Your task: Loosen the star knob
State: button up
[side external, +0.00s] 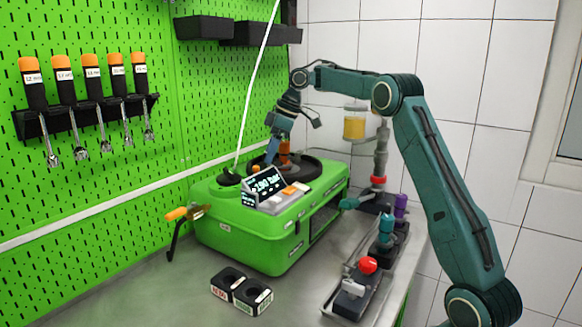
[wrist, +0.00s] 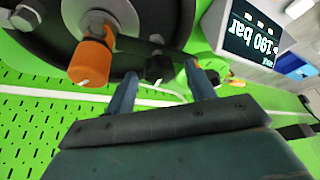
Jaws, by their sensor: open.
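My gripper (side external: 278,150) is over the dark round top part of the green pump case (side external: 240,235). In the wrist view my gripper (wrist: 163,78) has its two blue fingers apart. A small black knob (wrist: 158,68), which looks like the star knob, lies between and just beyond the fingertips. I cannot tell whether the fingers touch it. An orange cylinder (wrist: 90,60) stands to the left of the fingers; in the side view an orange part (side external: 285,147) shows beside my gripper. The star knob is not clear in the side view.
A display (side external: 265,186) reading about 190 bar stands on the case front; it also shows in the wrist view (wrist: 252,32). A white hose (side external: 256,80) rises from the case. A rail with a red knob (side external: 367,265) stands right.

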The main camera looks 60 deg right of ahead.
jog(key=shift+m+t+h, duration=0.3)
jog(key=shift+m, duration=0.6)
jog(key=shift+a+m+h, duration=0.15)
jog(key=shift+m+h, duration=0.35)
jog(key=shift+m, duration=0.9)
jog(key=m+h, duration=0.2)
jog(key=m, duration=0.2)
jog(key=shift+a+m, duration=0.1)
jog(key=shift+m, duration=0.3)
jog(key=shift+s+r, duration=0.1)
jog(key=shift+r, duration=0.2)
jog(key=v, duration=1.3)
jog(key=s+a+f, duration=0.2)
jog(key=s+a, duration=0.5)
jog(key=s, duration=0.3)
jog(key=s+a+f+n+t, duration=0.1)
jog(key=s+a+f, duration=0.2)
jog(key=s+a, duration=0.5)
jog(key=shift+s+f+y, duration=0.25)
jog(key=shift+s+y, duration=0.15)
jog(key=shift+s, duration=0.8)
jog(key=shift+a, duration=0.1)
